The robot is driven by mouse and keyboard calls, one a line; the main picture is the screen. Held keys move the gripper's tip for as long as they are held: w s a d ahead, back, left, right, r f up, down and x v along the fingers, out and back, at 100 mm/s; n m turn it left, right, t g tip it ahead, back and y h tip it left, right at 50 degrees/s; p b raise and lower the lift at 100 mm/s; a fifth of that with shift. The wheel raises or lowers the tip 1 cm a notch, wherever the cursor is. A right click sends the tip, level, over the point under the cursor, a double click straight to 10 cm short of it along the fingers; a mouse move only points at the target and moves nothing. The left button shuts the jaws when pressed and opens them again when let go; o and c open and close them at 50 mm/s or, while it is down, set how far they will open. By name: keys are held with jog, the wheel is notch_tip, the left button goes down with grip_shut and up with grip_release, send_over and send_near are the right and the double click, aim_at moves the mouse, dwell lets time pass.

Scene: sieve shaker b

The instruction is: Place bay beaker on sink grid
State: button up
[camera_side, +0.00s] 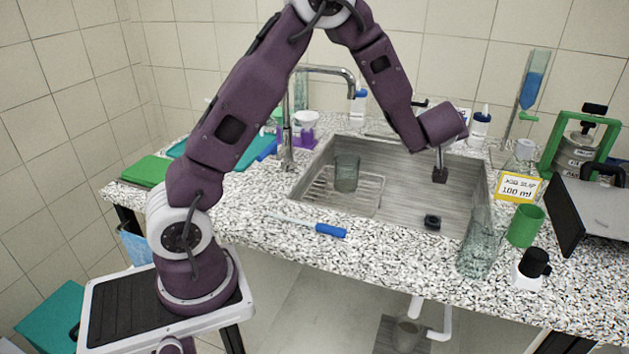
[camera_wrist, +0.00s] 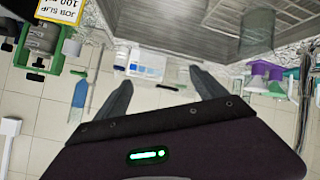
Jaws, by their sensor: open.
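A clear grey-green beaker (camera_side: 346,173) stands upright on the wire sink grid (camera_side: 372,207) in the left half of the sink. Both also show upside down in the wrist view, the beaker (camera_wrist: 258,34) and a bit of the grid (camera_wrist: 298,12). I cannot tell by any label whether this is the bay beaker. My gripper (camera_side: 440,176) is over the right half of the sink, apart from the beaker and to its right. In the wrist view my gripper (camera_wrist: 160,78) has its two fingers spread with nothing between them.
The faucet (camera_side: 288,125) rises at the sink's left edge. A tall glass vessel (camera_side: 478,247), a green cup (camera_side: 526,226) and a yellow-edged label card (camera_side: 518,188) stand right of the sink. A blue-handled tool (camera_side: 331,230) lies on the front counter. The sink's right half looks mostly clear.

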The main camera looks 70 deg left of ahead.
jog(key=d+r+m+t+h, duration=0.3)
jog(key=d+r+h, duration=0.1)
jog(key=d+r, duration=0.35)
jog(key=s+d+r+m+h, duration=0.3)
jog(key=s+d+m, duration=0.15)
jog(key=s, duration=0.35)
jog(key=s+d+r+m+h, duration=0.3)
jog(key=s+d+r, duration=0.15)
jog(key=s, duration=0.25)
jog(key=s+a+f+m+g, duration=0.1)
jog(key=s+f, duration=0.3)
jog(key=s, duration=0.7)
jog(key=s+a+f+m+g+y, duration=0.1)
jog(key=s+a+f+m+g, duration=0.1)
jog(key=s, duration=1)
notch_tip(320, 180, down, 2)
jog(key=shift+s+f+m+g+y, duration=0.1)
jog(key=shift+s+m+g+y, duration=0.35)
jog(key=shift+g, duration=0.75)
